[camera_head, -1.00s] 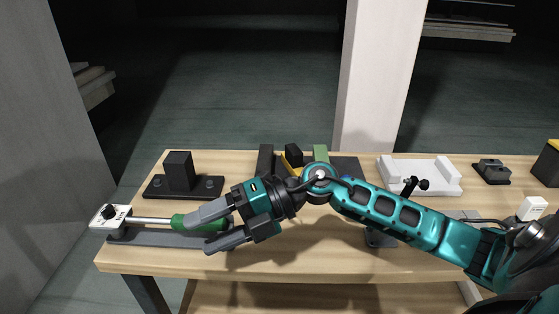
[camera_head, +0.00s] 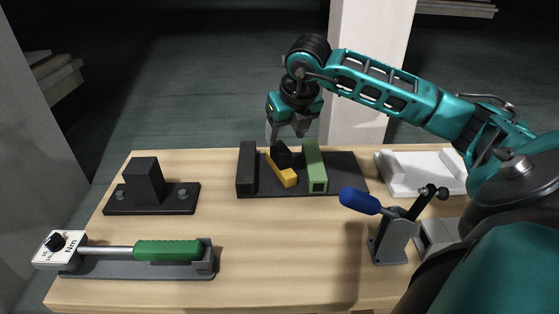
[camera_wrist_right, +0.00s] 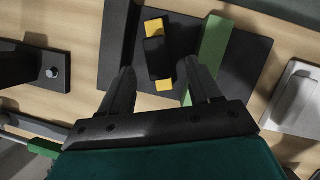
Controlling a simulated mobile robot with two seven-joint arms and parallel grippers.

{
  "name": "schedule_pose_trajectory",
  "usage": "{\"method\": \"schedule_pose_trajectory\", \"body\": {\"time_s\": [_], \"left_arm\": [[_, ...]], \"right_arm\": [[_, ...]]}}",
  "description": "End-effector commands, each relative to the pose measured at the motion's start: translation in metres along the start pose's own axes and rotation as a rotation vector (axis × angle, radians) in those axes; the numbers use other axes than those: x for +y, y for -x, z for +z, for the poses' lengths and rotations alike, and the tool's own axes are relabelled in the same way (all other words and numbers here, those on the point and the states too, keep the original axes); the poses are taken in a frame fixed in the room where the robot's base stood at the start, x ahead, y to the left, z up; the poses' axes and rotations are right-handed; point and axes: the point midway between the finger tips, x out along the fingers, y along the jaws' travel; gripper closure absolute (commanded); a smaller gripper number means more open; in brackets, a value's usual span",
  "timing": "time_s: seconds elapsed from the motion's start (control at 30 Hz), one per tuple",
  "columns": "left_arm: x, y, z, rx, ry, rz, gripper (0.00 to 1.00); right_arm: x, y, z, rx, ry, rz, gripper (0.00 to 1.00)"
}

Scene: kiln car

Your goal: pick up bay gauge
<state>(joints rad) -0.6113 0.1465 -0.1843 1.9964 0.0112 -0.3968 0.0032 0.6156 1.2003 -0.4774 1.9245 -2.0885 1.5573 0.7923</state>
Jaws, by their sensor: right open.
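The bay gauge looks to be the yellow bar with a black block on it (camera_head: 286,176), lying on a dark base plate (camera_head: 345,177). It lies between a black block (camera_head: 246,168) and a green block (camera_head: 314,168). My right gripper (camera_head: 286,134) is open and empty, above the far side of the plate, with its fingers pointing down. In the right wrist view the black-and-yellow gauge (camera_wrist_right: 155,57) shows ahead, between the lines of the open fingertips (camera_wrist_right: 158,75), not held. My left gripper is out of view.
A green-handled torque wrench (camera_head: 168,250) lies on a grey cradle at the front left. A black block fixture (camera_head: 145,185) stands behind it. A blue-handled clamp (camera_head: 392,235) stands right of centre. A white tray (camera_head: 408,180) is at the back right. Bare wood lies in the middle.

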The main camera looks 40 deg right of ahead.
Motion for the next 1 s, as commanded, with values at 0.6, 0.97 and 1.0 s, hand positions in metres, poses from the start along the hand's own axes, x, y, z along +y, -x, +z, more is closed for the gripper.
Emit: {"method": "schedule_pose_trajectory", "body": {"time_s": [0.6, 0.97, 1.0], "left_arm": [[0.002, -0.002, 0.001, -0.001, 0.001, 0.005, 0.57], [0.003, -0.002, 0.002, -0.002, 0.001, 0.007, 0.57], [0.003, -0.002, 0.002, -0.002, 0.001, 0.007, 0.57]], "right_arm": [[0.005, -0.071, -0.01, 0.004, 0.002, 0.003, 0.37], [0.005, -0.092, -0.009, 0.001, 0.003, 0.002, 0.37], [0.005, -0.092, -0.009, 0.001, 0.002, 0.002, 0.39]]}}
